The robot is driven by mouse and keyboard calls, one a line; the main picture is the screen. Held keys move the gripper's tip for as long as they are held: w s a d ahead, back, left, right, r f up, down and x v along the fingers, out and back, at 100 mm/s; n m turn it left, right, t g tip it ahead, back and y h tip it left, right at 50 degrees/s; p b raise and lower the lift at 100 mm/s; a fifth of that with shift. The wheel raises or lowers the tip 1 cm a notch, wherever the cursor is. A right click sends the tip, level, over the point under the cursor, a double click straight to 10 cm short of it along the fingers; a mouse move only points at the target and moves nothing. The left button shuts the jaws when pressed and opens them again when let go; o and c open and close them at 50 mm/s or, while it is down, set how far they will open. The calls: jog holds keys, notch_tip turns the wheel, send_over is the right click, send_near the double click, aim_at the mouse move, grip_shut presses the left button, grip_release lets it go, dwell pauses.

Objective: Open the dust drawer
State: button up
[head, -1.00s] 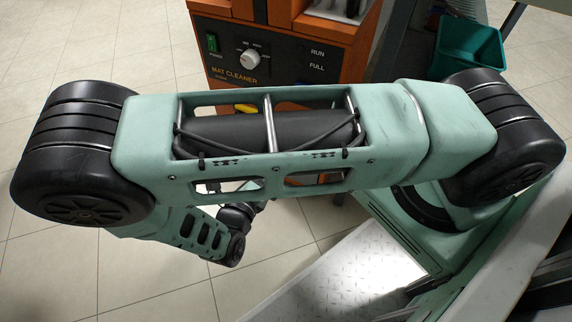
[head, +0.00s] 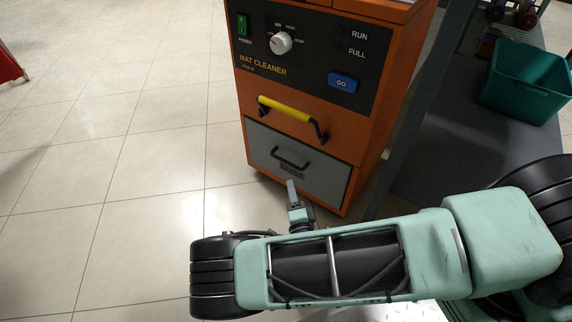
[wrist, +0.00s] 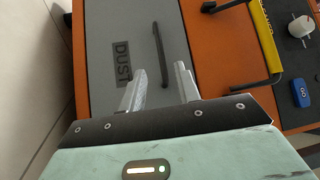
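The dust drawer is the grey front (head: 325,178) low on the orange mat cleaner (head: 322,135), and it looks closed. Its black bar handle (head: 289,162) sits above a label. In the wrist view the drawer front (wrist: 105,35) fills the upper left, with the label reading DUST and the handle (wrist: 158,45). My gripper (wrist: 160,70) is open and empty, its two pale fingers pointing at the drawer. The handle's near end shows between the fingers in that view; how far ahead it lies is unclear. In the head view my gripper (head: 291,184) is just in front of the label.
A yellow handle (head: 285,109) sticks out above the drawer. The control panel has a blue GO button (head: 342,83), a white knob (head: 280,43) and a green switch (head: 242,25). A teal bin (head: 527,82) stands at right on a dark surface.

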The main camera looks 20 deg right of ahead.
aim_at(285, 161)
jog(key=shift+w+d+r+b, duration=0.25)
jog(key=shift+w+b, duration=0.4)
jog(key=shift+w, duration=1.2)
jog(key=shift+w+d+r+b, duration=0.3)
jog(key=shift+w+b, duration=0.4)
jog(key=shift+w, duration=1.2)
jog(key=shift+w+d+r+b, duration=0.25)
jog(key=shift+w+b, duration=0.4)
jog(key=shift+w, duration=1.2)
grip_shut()
